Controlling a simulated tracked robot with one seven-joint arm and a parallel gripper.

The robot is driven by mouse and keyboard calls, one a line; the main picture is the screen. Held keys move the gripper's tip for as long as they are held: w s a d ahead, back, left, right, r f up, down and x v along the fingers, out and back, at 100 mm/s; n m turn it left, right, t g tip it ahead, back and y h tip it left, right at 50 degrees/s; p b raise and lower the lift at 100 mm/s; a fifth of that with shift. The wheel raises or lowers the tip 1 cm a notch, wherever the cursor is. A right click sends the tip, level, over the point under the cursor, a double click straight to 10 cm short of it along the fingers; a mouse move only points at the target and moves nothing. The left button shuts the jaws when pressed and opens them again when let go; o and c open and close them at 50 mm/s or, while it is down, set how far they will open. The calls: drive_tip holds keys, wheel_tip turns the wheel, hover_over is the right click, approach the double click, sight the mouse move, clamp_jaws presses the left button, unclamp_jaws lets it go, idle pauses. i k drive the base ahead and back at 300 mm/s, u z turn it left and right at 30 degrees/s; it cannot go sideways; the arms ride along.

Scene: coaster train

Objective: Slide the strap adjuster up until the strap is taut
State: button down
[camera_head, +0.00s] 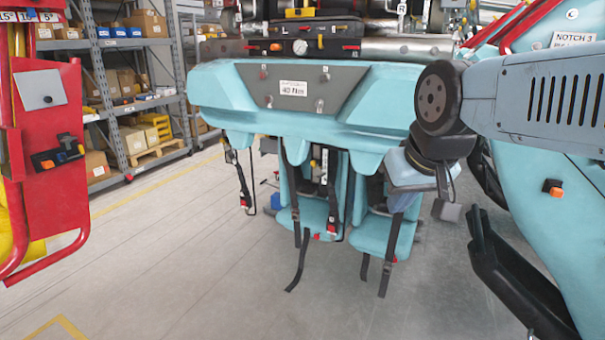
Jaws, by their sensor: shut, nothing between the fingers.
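Two teal seats hang below a teal coaster panel (225,90): a left seat (314,215) and a right seat (372,232). A black strap (300,262) hangs down the left seat with its tail loose below. Another black strap (386,272) hangs at the right seat. Thinner straps with red-marked ends hang at the far left (241,180) and mid-seat (332,195). The adjuster is too small to pick out for certain. My gripper (447,210) is at the end of my arm, right of the right seat, small, shut and apart from the straps.
Shelves with boxes (125,90) stand at the back left. A red frame (45,130) stands at the left edge. A teal panel with a black bar (510,280) fills the right side.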

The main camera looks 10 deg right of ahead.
sight(314, 161)
drive_tip(key=i, duration=1)
